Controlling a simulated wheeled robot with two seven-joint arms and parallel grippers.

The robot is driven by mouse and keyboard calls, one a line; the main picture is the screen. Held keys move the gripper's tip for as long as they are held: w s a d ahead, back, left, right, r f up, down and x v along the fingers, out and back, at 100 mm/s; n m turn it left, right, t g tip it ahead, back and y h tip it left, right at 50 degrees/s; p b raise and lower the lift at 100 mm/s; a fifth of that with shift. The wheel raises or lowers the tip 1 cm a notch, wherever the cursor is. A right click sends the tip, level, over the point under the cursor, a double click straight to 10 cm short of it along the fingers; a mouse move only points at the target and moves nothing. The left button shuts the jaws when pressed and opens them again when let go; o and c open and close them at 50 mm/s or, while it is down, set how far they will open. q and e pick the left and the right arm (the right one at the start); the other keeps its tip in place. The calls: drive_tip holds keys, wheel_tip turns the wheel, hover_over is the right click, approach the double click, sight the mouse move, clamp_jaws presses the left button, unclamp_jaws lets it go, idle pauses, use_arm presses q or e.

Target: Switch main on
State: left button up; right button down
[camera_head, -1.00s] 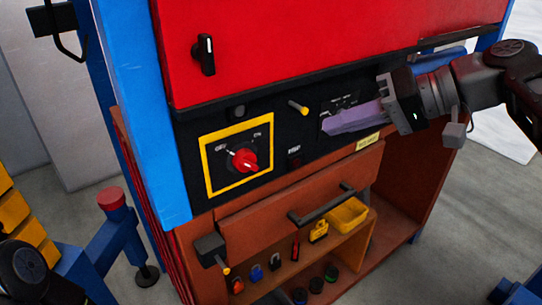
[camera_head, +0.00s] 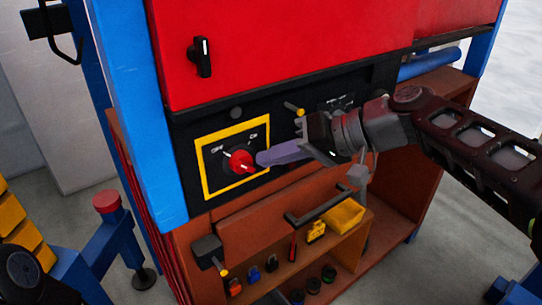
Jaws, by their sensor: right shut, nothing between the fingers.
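The main switch is a red rotary knob (camera_head: 239,161) on a black plate with a yellow frame (camera_head: 206,176), low on the machine's front panel. White OFF and ON marks show above the knob, OFF at left and ON at right. My right gripper (camera_head: 262,159) comes in from the right, its purple-grey fingers shut and empty. The fingertips are right beside the knob's right side; I cannot tell whether they touch it. The knob's exact pointing is hard to read. My left gripper is not in view.
A red cabinet door (camera_head: 290,45) with a black handle (camera_head: 201,57) is above the panel. Below are a drawer with a black handle (camera_head: 318,206) and a shelf with padlocks and a yellow bin (camera_head: 343,214). A blue post (camera_head: 140,120) stands at left.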

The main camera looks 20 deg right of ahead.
drive_tip(key=shift+a+f, duration=0.15)
drive_tip(key=shift+f, duration=0.15)
drive_tip(key=shift+f+y+b, duration=0.15)
drive_tip(key=shift+y+b, duration=0.15)
drive_tip(key=shift+b, duration=0.35)
